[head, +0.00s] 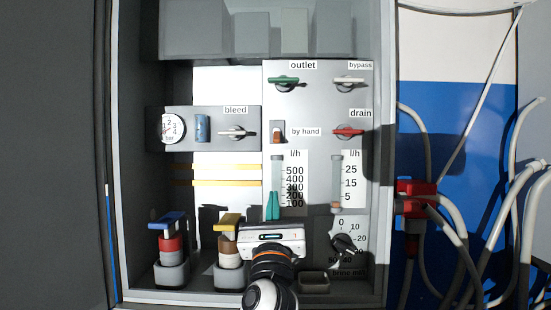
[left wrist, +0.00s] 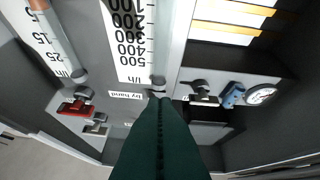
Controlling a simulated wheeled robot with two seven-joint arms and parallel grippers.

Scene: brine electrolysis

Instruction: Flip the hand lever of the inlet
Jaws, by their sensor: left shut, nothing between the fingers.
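No label reading "inlet" is legible. A small switch (head: 278,132) with an orange-brown part sits on the grey panel beside the "by hand" label (head: 306,132). My left gripper (head: 273,194) is shut and empty, its green fingers pointing up in front of the left flow scale, below the switch in the head view. In the left wrist view, which is upside down, the shut fingers (left wrist: 158,100) end near the "by hand" label (left wrist: 125,95) and cover most of the switch. I cannot tell whether they touch anything. My right gripper is not in view.
The green outlet handle (head: 284,80), bypass handle (head: 349,81), red drain handle (head: 349,131) and bleed handle (head: 237,132) surround the switch. A gauge (head: 173,128), a dial (head: 344,244) and blue- and yellow-topped holders stand nearby. Hoses hang outside right.

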